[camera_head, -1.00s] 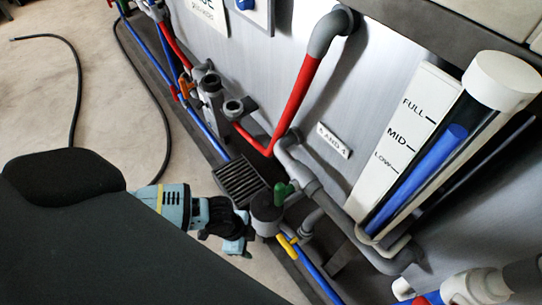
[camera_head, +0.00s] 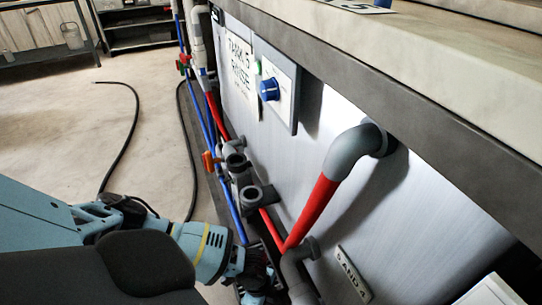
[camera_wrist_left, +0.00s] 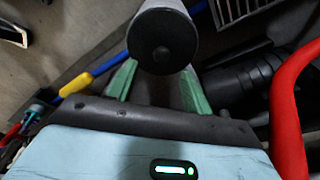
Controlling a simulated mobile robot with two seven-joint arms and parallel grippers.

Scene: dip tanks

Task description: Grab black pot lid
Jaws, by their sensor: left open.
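The black pot lid (camera_wrist_left: 162,45) shows in the left wrist view as a dark round cap on the end of a grey cylindrical pot (camera_wrist_left: 160,5). My left gripper (camera_wrist_left: 160,78) has its two green fingers spread, one on each side below the lid. The lid covers the fingertips, and I cannot tell whether they touch it. In the head view my left gripper (camera_head: 254,278) is low at the bottom edge, beside the pipes. The lid cannot be made out there. My right gripper is in neither view.
A red pipe (camera_wrist_left: 288,110) runs close on the right in the wrist view. A yellow valve handle (camera_wrist_left: 76,84) on a blue pipe is at left. A grey elbow pipe (camera_head: 352,150) juts from the tank wall. Open floor (camera_head: 150,125) lies left of the pipes.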

